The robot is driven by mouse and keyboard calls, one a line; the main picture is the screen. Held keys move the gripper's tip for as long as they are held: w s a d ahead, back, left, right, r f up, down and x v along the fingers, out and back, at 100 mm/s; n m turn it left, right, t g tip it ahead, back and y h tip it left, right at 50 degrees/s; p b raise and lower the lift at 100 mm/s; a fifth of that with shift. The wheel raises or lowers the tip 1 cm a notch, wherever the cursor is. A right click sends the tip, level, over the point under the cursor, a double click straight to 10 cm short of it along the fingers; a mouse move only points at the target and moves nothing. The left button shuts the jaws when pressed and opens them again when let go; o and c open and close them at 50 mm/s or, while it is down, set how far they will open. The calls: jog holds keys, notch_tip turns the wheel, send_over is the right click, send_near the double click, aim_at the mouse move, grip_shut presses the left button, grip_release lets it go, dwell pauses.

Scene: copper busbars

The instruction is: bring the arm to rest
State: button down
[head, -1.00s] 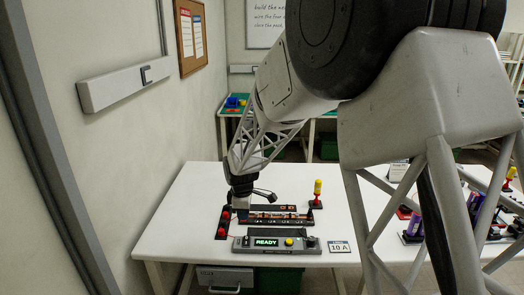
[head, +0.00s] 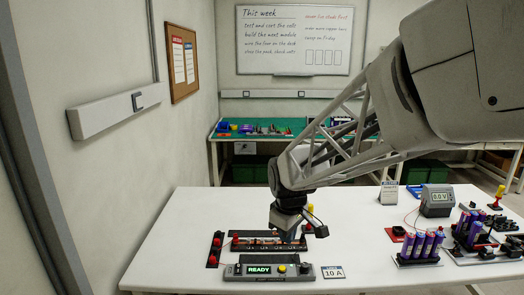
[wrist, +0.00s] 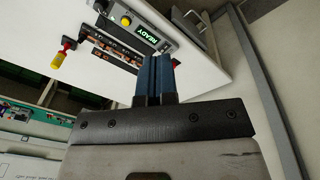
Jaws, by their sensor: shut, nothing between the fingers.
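My gripper (head: 291,238) hangs over the right part of a dark module with copper bars (head: 262,243) on the white table. Whether it touches the module cannot be told from the head view. In the wrist view my gripper (wrist: 155,78) shows two blue fingers side by side, shut, with nothing between them. The module with its copper bars (wrist: 112,48) lies beyond the fingertips there. My arm reaches in from the upper right of the head view.
A grey control box (head: 258,270) reading READY stands in front of the module, beside a 10 A card (head: 333,272). Purple cells (head: 420,245) and a meter (head: 437,200) stand right. The table's back left is clear.

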jog(key=s+d+r+m, duration=0.1)
jog(key=s+d+m, duration=0.2)
jog(key=s, duration=0.5)
jog(key=s+d+r+m, duration=0.1)
jog(key=s+d+m, duration=0.3)
jog(key=s, duration=0.5)
jog(key=s+d+r+m+t, duration=0.1)
jog(key=s+d+r+m, duration=0.1)
jog(key=s+d, duration=0.3)
jog(key=s+m, duration=0.1)
jog(key=s, duration=0.2)
jog(key=shift+s, duration=0.3)
jog(key=w+a+f, duration=0.1)
jog(key=w+a, duration=0.2)
jog(key=w, duration=0.5)
jog(key=w+a+f+t, duration=0.1)
jog(key=w+a+f, duration=0.15)
jog(key=w, duration=0.65)
jog(key=w+a+f, duration=0.1)
jog(key=w+a, duration=0.3)
jog(key=w, duration=0.4)
jog(key=w+a+f+t, duration=0.1)
jog(key=w+a+f, duration=1.3)
jog(key=w+a, duration=0.3)
jog(key=shift+a+f, duration=0.4)
jog(key=shift+a, duration=0.15)
